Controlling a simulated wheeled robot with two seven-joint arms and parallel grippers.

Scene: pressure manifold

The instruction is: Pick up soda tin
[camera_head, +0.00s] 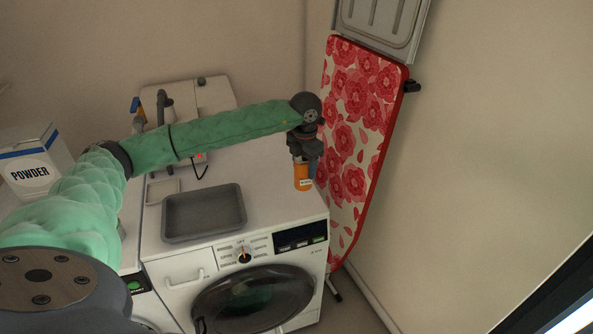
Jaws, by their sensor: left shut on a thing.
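The soda tin (303,177) is a small orange can with a white label. It is near the right edge of the washing machine's white top (265,188). My left gripper (302,158) comes down from above and is shut on the tin's upper part, which the gripper hides. The tin looks upright. I cannot tell whether its base touches the top or hangs just above it. My right gripper does not show.
A grey tray (203,212) lies on the machine's top, left of the tin. A powder box (33,160) stands at the far left. A red floral ironing board (357,125) leans close on the right. A small device with a red light (200,157) sits behind the tray.

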